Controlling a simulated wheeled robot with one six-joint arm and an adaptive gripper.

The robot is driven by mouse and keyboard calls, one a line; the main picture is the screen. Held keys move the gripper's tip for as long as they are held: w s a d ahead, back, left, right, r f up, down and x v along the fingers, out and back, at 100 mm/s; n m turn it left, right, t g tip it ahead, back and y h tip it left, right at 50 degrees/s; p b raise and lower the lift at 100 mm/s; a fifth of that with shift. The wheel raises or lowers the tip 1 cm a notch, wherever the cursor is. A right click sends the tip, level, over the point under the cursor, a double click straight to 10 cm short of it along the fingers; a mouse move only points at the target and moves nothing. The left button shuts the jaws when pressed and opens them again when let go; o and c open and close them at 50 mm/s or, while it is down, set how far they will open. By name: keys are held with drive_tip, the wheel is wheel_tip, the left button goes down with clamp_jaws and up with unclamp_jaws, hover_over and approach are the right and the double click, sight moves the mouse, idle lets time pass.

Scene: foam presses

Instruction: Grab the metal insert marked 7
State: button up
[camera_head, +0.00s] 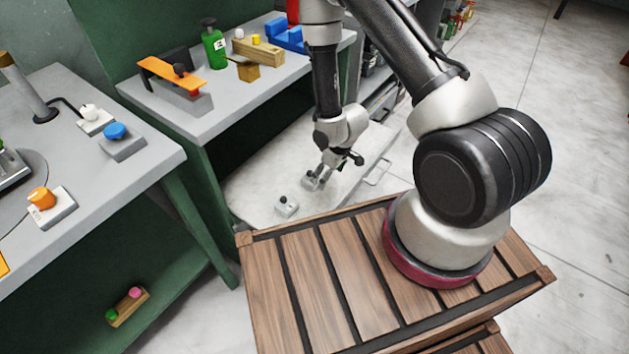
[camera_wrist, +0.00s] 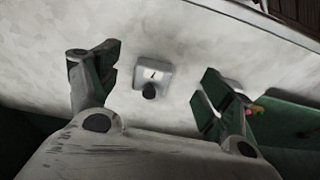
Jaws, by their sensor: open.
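My gripper (camera_head: 328,172) hangs low over a pale grey surface, fingers pointing down. In the wrist view the gripper (camera_wrist: 158,66) is open, its dark finger pads spread on either side of a grey metal insert (camera_wrist: 153,73) with a black knob. The insert's white label bears one dark stroke-like mark, too blurred to read surely as 7. In the head view this insert (camera_head: 310,181) is partly covered by the gripper.
A slatted wooden crate top (camera_head: 330,290) stands in front. A green-framed bench (camera_head: 225,100) with a bottle and blocks is behind left. Another grey table (camera_head: 110,165) with coloured knobs is at left. A metal handle (camera_head: 378,172) edges the pale surface at right.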

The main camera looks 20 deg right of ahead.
drive_tip(key=shift+t+y, duration=0.5)
drive_tip(key=shift+t, duration=0.4)
drive_tip(key=w, duration=0.1)
drive_tip(key=w+a, duration=0.2)
drive_tip(key=shift+w+r, duration=0.25)
drive_tip(key=shift+w, duration=0.05)
drive_tip(key=x, duration=0.7)
drive_tip(key=shift+s+d+f, duration=0.1)
drive_tip(key=shift+s+f, duration=0.05)
drive_tip(key=shift+s, duration=0.25)
drive_tip(key=c, duration=1.3)
